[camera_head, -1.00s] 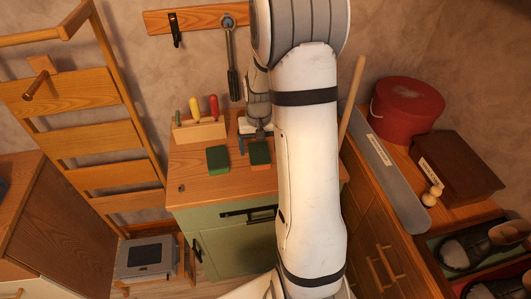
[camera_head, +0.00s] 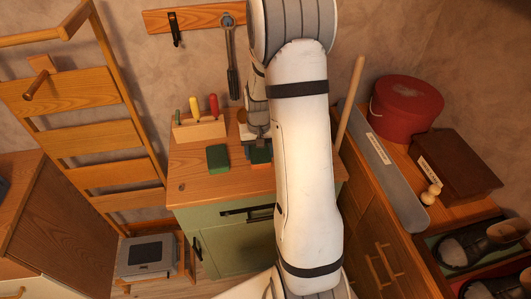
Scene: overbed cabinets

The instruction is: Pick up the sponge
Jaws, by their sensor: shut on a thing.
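An orange block with a green edge (camera_head: 261,157), which looks like the sponge, is on the wooden top of the green cabinet (camera_head: 205,187). My gripper (camera_head: 258,147) comes down over it from behind and is shut on it. The fingers and my arm hide part of the block. I cannot tell whether it is clear of the cabinet top. A dark green block (camera_head: 218,157) lies apart to the left.
A wooden holder (camera_head: 199,130) with green, yellow and red handles stands behind the green block. A wrench (camera_head: 231,65) hangs on the wall rail. A wooden stick (camera_head: 350,100) leans right of my arm.

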